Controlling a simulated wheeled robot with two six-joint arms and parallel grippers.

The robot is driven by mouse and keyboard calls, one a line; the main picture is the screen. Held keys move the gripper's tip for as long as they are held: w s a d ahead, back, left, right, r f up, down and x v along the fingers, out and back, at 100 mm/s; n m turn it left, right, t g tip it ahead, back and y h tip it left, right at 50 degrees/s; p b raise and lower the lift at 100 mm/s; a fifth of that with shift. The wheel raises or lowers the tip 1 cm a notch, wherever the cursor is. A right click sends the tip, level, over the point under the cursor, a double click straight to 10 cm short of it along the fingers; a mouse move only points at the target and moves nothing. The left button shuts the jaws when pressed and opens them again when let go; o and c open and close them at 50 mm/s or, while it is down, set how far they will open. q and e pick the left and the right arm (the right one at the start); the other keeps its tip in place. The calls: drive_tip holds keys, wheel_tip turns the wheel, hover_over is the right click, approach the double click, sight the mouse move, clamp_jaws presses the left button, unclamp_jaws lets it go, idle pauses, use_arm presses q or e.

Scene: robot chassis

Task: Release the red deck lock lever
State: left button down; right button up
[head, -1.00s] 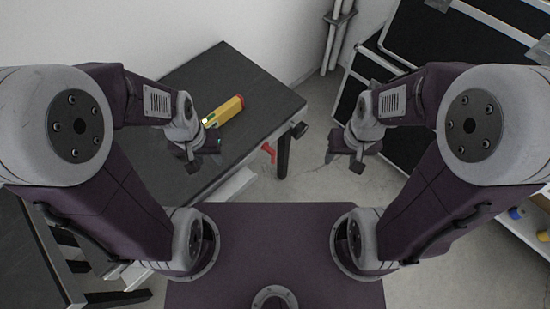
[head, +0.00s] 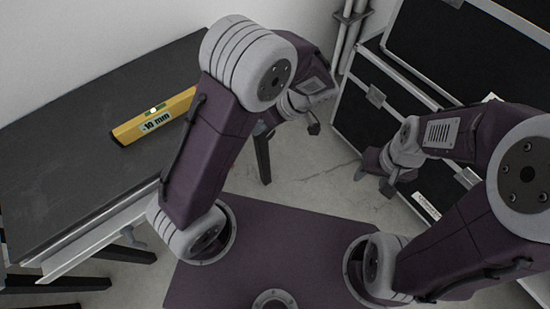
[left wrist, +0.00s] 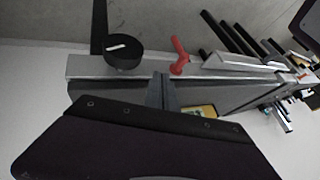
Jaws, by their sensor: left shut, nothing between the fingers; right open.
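The red lever (left wrist: 179,56) stands out from the table's light metal edge rail in the left wrist view. In the head view my left arm hides most or all of it. My left gripper (left wrist: 160,91) is shut and empty, with its dark fingers reaching toward the rail, left of and below the lever in the picture. I see a gap between fingers and lever in that view. In the head view its fingertips are hidden behind my own arm. My right gripper (head: 372,164) is open and empty, over the floor by the black cases, away from the lever.
A dark-topped table (head: 60,180) fills the left side, with a yellow spirit level (head: 155,117) lying on it. Black cases (head: 375,110) stand at the back right. A round black knob (left wrist: 123,52) sits on the rail near the lever. Bare floor (head: 310,160) lies between.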

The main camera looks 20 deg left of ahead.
use_arm(q)
wheel_tip(320, 180, down, 5)
drive_tip(key=s+d+m+b, duration=0.2)
drive_tip(key=d, duration=0.1)
drive_tip(key=s+a+f+b, duration=0.1)
drive_tip(key=s+a+f, duration=0.1)
drive_tip(key=a+f, duration=0.5)
drive_tip(key=shift+s+a+f+t+b, duration=0.25)
drive_tip(key=shift+a+f+t+b, duration=0.15)
drive_tip(key=shift+a, duration=0.85)
